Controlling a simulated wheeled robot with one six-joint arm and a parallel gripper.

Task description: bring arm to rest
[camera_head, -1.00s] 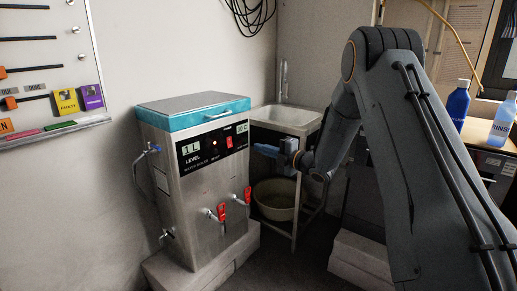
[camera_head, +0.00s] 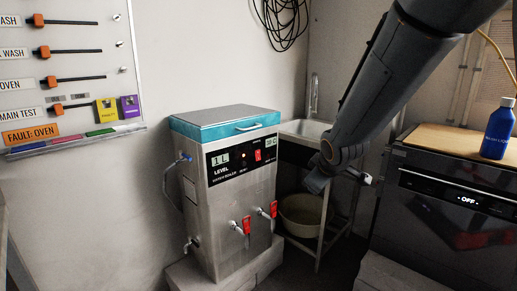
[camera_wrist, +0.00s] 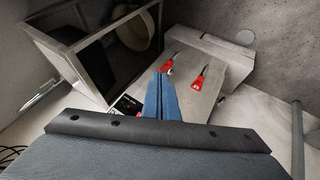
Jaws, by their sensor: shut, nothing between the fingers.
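My arm reaches down from the upper right in the head view, its wrist beside the right side of the steel water boiler (camera_head: 205,215) and in front of the sink stand. The gripper's fingers cannot be made out there. In the wrist view my gripper (camera_wrist: 164,78) shows two blue fingers pressed together with nothing between them. Beyond the fingertips the boiler shows at an angle, with its two red-handled taps (camera_wrist: 196,84). I cannot tell the exact gap between fingertips and boiler.
A sink (camera_head: 304,130) on a metal stand holds a basin (camera_head: 302,213) below it. A dark appliance (camera_head: 447,215) with a wooden top carries a blue bottle (camera_head: 497,133) at the right. A slider board (camera_head: 72,102) hangs on the left wall. Cables (camera_head: 281,18) hang above.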

